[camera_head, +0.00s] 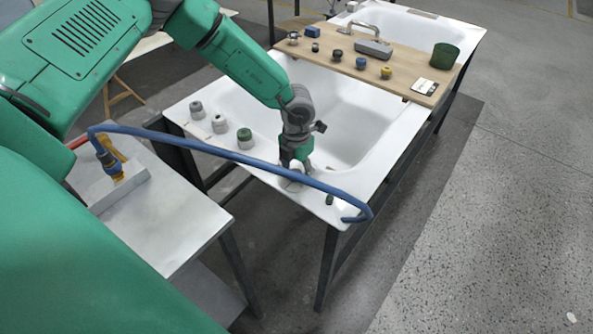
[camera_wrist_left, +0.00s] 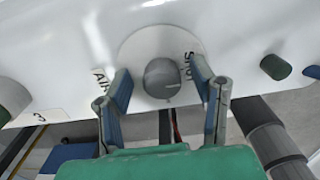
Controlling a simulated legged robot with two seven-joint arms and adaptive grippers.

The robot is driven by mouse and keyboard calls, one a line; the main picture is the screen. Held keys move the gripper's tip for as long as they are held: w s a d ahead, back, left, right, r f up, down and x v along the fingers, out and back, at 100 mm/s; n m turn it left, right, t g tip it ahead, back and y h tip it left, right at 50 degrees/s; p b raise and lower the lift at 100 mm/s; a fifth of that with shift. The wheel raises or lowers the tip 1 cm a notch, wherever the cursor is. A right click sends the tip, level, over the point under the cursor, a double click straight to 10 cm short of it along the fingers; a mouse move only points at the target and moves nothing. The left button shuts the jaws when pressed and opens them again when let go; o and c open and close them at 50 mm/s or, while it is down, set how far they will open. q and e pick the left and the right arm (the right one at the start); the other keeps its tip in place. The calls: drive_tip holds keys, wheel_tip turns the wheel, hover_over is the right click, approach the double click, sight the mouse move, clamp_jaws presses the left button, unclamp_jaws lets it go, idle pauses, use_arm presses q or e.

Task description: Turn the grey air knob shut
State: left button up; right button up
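The grey air knob (camera_wrist_left: 162,78) is round and sits on a white disc (camera_wrist_left: 140,48) on the white tub rim, in the left wrist view. Dark lettering reading AIR is left of it, and more lettering, hard to read, is at right. My left gripper (camera_wrist_left: 161,82) is open, with one finger on each side of the knob. Gaps show between the fingers and the knob. In the head view my left gripper (camera_head: 295,168) points down at the near rim of the tub shell (camera_head: 235,95) and hides the knob. My right gripper is not in view.
A blue hose (camera_head: 245,158) arcs across in front of my left gripper to the rim's near corner. Grey and green knobs (camera_head: 244,137) stand on the left rim. A wooden board (camera_head: 405,70) with small parts lies across the tubs. A metal table (camera_head: 165,215) stands at left.

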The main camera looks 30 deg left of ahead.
sight(296, 170)
use_arm(q)
drive_tip(key=shift+s+r, duration=0.1)
drive_tip(key=shift+r, duration=0.25)
wheel_tip(296, 170, up, 11)
idle(0.3)
drive_tip(key=shift+r, duration=0.1)
idle(0.3)
